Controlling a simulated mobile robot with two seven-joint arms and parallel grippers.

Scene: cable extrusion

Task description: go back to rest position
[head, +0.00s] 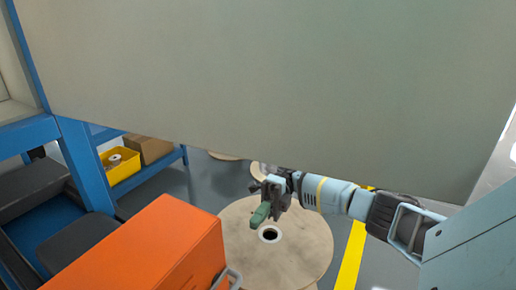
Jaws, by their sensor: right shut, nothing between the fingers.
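My right arm comes in from the right edge, below a large grey panel. My right gripper (262,213) is at its end, with green fingers shut and nothing between them. It is in front of a round wooden spool (296,252) with a white-ringed dark hole at its centre. In this view the fingertips overlap the spool's face near that hole; I cannot tell whether they touch it. My left gripper is not in view.
A large grey panel (280,80) fills the upper view. An orange box (150,252) stands at the lower left. Behind it are a blue frame (84,165), a yellow bin (122,168) and a cardboard box (148,149). A yellow floor line (352,255) runs right of the spool.

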